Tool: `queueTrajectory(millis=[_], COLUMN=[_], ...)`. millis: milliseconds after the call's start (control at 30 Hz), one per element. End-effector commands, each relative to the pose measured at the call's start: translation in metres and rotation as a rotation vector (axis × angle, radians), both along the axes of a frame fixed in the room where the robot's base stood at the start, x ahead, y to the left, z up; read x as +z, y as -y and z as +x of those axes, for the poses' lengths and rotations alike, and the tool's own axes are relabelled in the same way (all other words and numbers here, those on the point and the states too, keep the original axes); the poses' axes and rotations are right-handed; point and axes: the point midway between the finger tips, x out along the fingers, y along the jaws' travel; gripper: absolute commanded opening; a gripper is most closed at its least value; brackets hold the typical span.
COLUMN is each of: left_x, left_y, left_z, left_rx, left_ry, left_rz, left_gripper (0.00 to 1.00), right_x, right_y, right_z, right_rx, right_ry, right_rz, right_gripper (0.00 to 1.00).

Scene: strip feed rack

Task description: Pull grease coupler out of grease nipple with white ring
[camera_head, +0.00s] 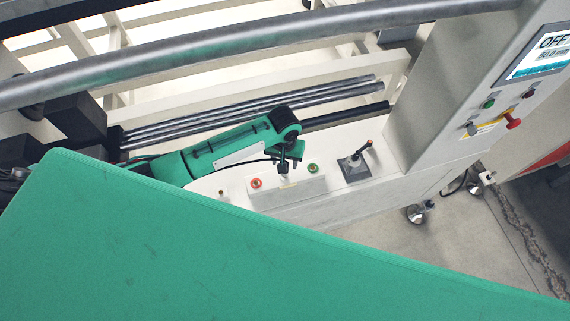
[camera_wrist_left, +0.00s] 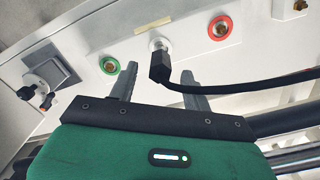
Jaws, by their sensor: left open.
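The grease coupler (camera_wrist_left: 159,68) is a black fitting with a black hose (camera_wrist_left: 240,88) running right in the left wrist view. Its far end sits on the grease nipple with the white ring (camera_wrist_left: 158,43), on a light panel. In the head view the coupler (camera_head: 283,168) is small and partly hidden. My left gripper (camera_wrist_left: 160,72) is open, with one finger on each side of the coupler and visible gaps between. It also shows in the head view (camera_head: 291,160), just above the panel. My right gripper is not in view.
A green-ringed nipple (camera_wrist_left: 109,65) and a red-ringed nipple (camera_wrist_left: 221,28) flank the coupler. A brass nipple (camera_wrist_left: 299,5) lies beyond the red one. A lever on a dark plate (camera_head: 355,166) stands to the right in the head view. Metal bars (camera_head: 250,107) run behind my arm.

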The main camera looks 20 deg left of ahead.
Motion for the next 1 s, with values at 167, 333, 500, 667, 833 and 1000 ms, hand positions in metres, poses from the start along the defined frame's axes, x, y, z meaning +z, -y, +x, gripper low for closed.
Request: queueTrajectory(millis=[167, 333, 500, 667, 833, 1000], left_x=[-0.028, -0.043, -0.047, -0.047, -0.047, -0.046], left_y=[0.000, 0.001, 0.001, 0.001, 0.000, 0.000], left_z=[-0.001, 0.000, 0.000, 0.000, 0.000, 0.000], left_rx=[0.000, 0.001, 0.000, 0.000, 0.000, 0.000], left_ry=[-0.002, 0.000, 0.001, 0.001, 0.000, 0.001], left_rz=[0.001, 0.000, 0.000, 0.000, 0.000, 0.000], left_gripper=[0.49, 0.49, 0.49, 0.49, 0.20, 0.15], right_x=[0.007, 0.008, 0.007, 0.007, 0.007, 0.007], right_y=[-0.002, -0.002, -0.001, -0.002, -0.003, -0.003], right_z=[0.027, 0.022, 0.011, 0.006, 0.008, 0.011], right_rx=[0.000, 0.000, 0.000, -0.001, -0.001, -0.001], right_ry=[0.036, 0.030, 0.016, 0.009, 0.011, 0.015], right_rz=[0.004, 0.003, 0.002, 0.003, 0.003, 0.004], right_gripper=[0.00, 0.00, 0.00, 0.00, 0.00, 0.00])
